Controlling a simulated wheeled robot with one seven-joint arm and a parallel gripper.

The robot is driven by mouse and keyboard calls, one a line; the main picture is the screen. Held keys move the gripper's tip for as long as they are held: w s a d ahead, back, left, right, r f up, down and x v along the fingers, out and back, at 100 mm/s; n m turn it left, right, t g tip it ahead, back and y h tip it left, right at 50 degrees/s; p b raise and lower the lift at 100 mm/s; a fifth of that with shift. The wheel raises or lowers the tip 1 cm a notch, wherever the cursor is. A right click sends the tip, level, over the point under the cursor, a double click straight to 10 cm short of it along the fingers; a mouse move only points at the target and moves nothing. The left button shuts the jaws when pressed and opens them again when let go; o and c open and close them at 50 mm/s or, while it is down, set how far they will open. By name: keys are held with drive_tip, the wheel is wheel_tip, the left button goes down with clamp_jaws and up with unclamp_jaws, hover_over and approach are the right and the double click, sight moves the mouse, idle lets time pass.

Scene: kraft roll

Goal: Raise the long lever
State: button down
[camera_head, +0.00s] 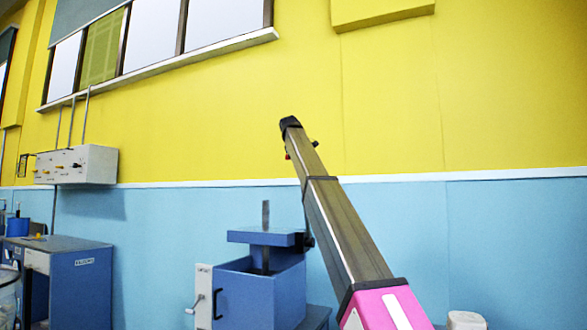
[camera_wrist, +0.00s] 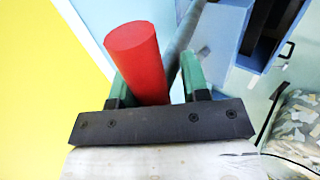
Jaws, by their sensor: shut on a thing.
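A thick red cylindrical grip (camera_wrist: 137,60), which looks like the handle of the long lever, stands between the green fingers of my gripper (camera_wrist: 152,78) in the wrist view. My gripper is shut on it, with its round end sticking out past the fingers. A grey rod (camera_wrist: 183,35) runs behind the right finger; how it joins the grip is hidden. In the head view only a small bit of red (camera_head: 287,156) shows beside the far end of my raised arm. The arm hides most of the lever, and the fingers cannot be made out there.
A blue cabinet (camera_head: 82,290) is at far left. A grey control box (camera_head: 76,165) hangs on the wall.

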drive_tip(key=c, duration=1.8)
unclamp_jaws()
drive_tip(key=shift+w+d+r, duration=0.15)
drive_tip(key=shift+w+d, duration=0.1)
drive_tip(key=shift+w, duration=0.4)
drive_tip(key=shift+w+d+r, duration=0.15)
drive_tip(key=shift+w+d, duration=0.05)
drive_tip(key=shift+w, duration=0.4)
drive_tip(key=shift+w+d+r, duration=0.15)
drive_tip(key=shift+w+d, duration=0.1)
drive_tip(key=shift+w, duration=0.4)
drive_tip(key=o, duration=1)
drive_tip(key=shift+w+d, duration=0.1)
drive_tip(key=shift+w, duration=0.1)
drive_tip(key=shift+c, duration=0.2)
drive_tip(key=shift+s+r, duration=0.1)
drive_tip(key=v, duration=1)
drive_tip(key=shift+s+r, duration=0.15)
drive_tip(key=shift+s, duration=0.2)
